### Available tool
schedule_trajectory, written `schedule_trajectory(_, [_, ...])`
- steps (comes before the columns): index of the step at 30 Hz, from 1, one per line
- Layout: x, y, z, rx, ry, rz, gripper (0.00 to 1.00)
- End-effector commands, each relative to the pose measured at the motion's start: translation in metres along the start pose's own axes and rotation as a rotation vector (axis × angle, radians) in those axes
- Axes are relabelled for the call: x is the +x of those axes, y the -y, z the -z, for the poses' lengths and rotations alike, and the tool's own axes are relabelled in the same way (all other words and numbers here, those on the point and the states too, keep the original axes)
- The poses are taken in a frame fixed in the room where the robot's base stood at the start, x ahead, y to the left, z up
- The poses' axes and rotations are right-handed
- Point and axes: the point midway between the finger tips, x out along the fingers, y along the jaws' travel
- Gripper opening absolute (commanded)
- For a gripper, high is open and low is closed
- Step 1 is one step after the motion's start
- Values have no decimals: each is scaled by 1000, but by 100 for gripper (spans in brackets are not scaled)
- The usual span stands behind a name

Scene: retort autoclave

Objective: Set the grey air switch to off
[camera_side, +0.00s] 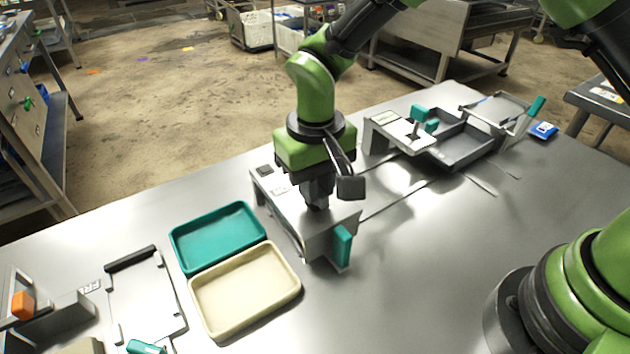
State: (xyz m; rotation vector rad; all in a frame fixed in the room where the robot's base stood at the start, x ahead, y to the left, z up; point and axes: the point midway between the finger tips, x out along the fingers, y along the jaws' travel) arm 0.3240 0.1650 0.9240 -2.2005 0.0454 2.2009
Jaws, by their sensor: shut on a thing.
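A grey metal box (333,222) stands on the steel table at mid-picture, with a small dark square and a pale label on its top left. My gripper (317,205) points down onto the top of this box. Its fingers are close together, shut on a small grey part there, which looks like the grey air switch. The fingers hide most of that part, so its setting cannot be read. A teal handle (343,246) is on the box's right front end.
A teal tray (214,270) and a cream tray (200,300) lie left of the box. Behind right is another grey unit (380,140) with a dark lever, teal knobs and a grey bin (468,160). A clipboard-like plate (147,300) lies at left.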

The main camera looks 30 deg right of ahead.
Motion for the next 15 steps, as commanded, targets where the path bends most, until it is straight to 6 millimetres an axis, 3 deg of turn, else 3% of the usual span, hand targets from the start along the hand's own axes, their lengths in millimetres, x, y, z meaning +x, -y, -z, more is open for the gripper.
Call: schedule_trajectory(15, [0, -1, 0, 374, 1, 1, 0])
